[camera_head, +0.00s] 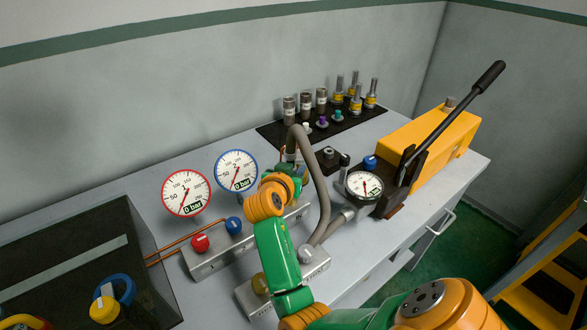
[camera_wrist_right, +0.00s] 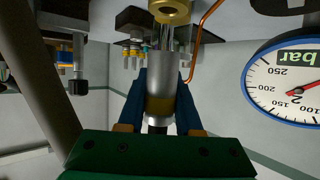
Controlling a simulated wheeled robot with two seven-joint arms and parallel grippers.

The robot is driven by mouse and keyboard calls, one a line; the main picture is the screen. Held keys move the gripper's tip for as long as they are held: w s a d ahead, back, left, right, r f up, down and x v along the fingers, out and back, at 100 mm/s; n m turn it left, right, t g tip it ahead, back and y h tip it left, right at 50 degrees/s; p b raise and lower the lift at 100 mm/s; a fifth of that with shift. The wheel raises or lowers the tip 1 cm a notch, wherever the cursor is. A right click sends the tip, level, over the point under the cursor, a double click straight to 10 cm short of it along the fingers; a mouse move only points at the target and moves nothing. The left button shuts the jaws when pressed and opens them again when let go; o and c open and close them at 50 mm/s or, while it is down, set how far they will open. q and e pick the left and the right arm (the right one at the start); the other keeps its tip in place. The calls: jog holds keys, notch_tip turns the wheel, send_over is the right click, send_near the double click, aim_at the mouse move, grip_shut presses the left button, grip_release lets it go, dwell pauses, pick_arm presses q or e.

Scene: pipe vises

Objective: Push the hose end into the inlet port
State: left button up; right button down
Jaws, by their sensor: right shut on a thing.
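My right gripper (camera_head: 289,168) stands above the bench, behind the metal block with red and blue knobs. In the right wrist view its two fingers (camera_wrist_right: 161,95) are shut around the hose end (camera_wrist_right: 160,75), a steel sleeve with a brass band. The grey hose (camera_head: 317,165) arches up from the gripper and down to the right; part of it also crosses the left of the wrist view (camera_wrist_right: 42,75). A brass ring (camera_wrist_right: 171,10) lies just beyond the sleeve's tip; I cannot tell whether it is the inlet port or whether they touch. My left gripper is not in view.
Two gauges (camera_head: 186,193) (camera_head: 236,171) stand behind the knobbed block (camera_head: 210,260). A yellow pump (camera_head: 420,140) with a long black lever is at right. Fittings stand on a black mat (camera_head: 345,132) at the back. A dark tray (camera_head: 70,235) is at left.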

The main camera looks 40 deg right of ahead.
jog(key=shift+f, duration=0.15)
jog(key=shift+f+b, duration=0.3)
jog(key=shift+b, duration=0.15)
jog(key=shift+f+b, duration=0.95)
jog(key=shift+f, duration=0.2)
jog(key=c, duration=0.5)
grip_release()
